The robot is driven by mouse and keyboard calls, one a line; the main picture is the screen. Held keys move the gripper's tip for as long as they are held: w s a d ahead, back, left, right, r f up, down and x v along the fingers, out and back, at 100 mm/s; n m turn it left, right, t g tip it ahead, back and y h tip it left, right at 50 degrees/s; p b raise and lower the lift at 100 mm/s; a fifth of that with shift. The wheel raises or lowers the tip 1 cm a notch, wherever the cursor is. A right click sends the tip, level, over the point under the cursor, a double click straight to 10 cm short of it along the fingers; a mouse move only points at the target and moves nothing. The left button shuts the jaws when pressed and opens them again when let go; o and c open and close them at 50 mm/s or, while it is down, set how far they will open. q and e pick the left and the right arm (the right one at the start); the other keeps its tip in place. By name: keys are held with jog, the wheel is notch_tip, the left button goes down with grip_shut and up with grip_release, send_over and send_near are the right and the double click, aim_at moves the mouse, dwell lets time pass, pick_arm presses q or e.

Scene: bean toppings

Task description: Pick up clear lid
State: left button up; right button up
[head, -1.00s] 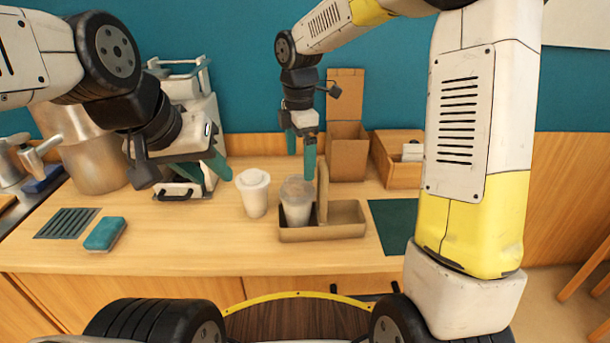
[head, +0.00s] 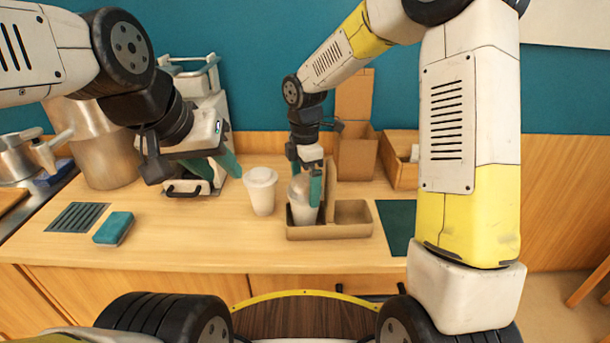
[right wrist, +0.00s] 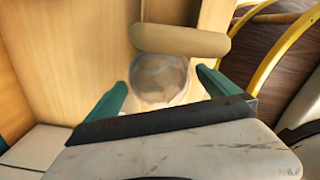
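The clear lid (head: 301,185) is a see-through dome on a white cup (head: 305,213). The cup stands upright in the left compartment of a brown cup carrier (head: 330,232). My right gripper (head: 305,182) points down over this cup, with one teal finger on each side of the lid. In the right wrist view the clear lid (right wrist: 158,77) sits between the open fingers (right wrist: 165,88), with a gap visible on both sides. My left gripper (head: 222,168) hangs at the left above the counter, apart from the cups; its finger spacing is unclear.
A white lidded cup (head: 262,193) stands left of the carrier. The carrier's handle (right wrist: 180,41) is close beside the lid. A blue sponge (head: 113,229) lies at the left, and cardboard boxes (head: 356,152) stand behind. The front counter is clear.

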jog(key=c, duration=1)
